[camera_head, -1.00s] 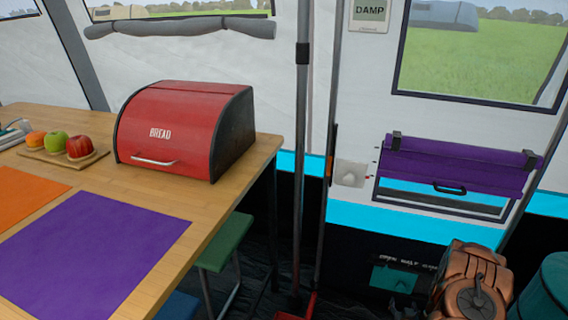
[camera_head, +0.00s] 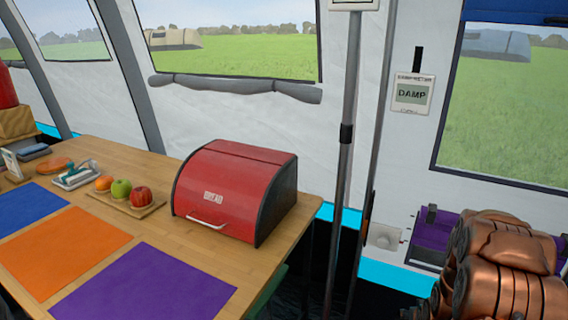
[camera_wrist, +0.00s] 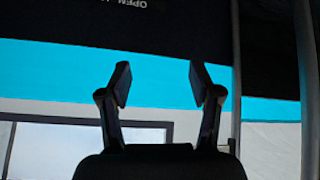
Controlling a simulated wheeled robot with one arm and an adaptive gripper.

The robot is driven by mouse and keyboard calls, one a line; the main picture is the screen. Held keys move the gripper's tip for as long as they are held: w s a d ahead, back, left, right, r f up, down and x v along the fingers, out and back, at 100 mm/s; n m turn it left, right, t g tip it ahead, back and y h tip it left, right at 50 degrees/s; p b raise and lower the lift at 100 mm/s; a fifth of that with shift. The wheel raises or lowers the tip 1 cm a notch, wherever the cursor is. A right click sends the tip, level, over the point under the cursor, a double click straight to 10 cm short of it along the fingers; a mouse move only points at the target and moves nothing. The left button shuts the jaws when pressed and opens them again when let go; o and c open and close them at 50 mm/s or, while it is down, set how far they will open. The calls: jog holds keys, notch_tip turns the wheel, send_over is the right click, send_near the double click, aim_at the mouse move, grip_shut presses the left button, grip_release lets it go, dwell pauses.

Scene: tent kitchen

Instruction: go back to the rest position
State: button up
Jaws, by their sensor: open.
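My gripper (camera_wrist: 156,84) shows in the wrist view with its two dark fingers spread apart and nothing between them. Beyond the fingers are a cyan band and a dark lower panel of the tent wall, seen upside down. In the head view, copper-coloured links of my arm stand at the lower right; the gripper itself does not show there.
A wooden table (camera_head: 110,150) at the left bears a red bread box (camera_head: 235,185), a board with several fruits (camera_head: 121,189), and blue, orange and purple mats (camera_head: 145,290). A grey pole (camera_head: 345,160) stands right of the table. A damp meter (camera_head: 412,93) hangs on the wall.

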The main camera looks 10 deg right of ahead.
jog(key=s+a+r+g+y+p, duration=0.1)
jog(key=s+a+r+p, duration=0.3)
jog(key=r, duration=0.6)
jog(key=s+a+r+n+g+p, duration=0.1)
jog(key=s+a+r+g+p, duration=0.1)
jog(key=a+r+p, duration=0.6)
jog(key=s+a+r+g+y+p, duration=0.1)
jog(key=s+a+r, duration=0.2)
jog(key=r, duration=0.9)
jog(key=s+a+r+g+p, duration=0.1)
jog(key=s+a+r+p, duration=0.3)
jog(key=s+r, duration=0.4)
jog(key=s+a+r+n+g+y+p, duration=0.1)
jog(key=s+a+r+p, duration=0.3)
jog(key=s+r, duration=0.4)
jog(key=s+a+r+n+g+p, duration=0.1)
jog(key=s+a+r+g+p, duration=0.2)
jog(key=s+r, duration=0.4)
jog(key=shift+s+a+r+p, duration=0.4)
jog(key=shift+a+r+p, duration=0.3)
jog(key=shift+a, duration=0.45)
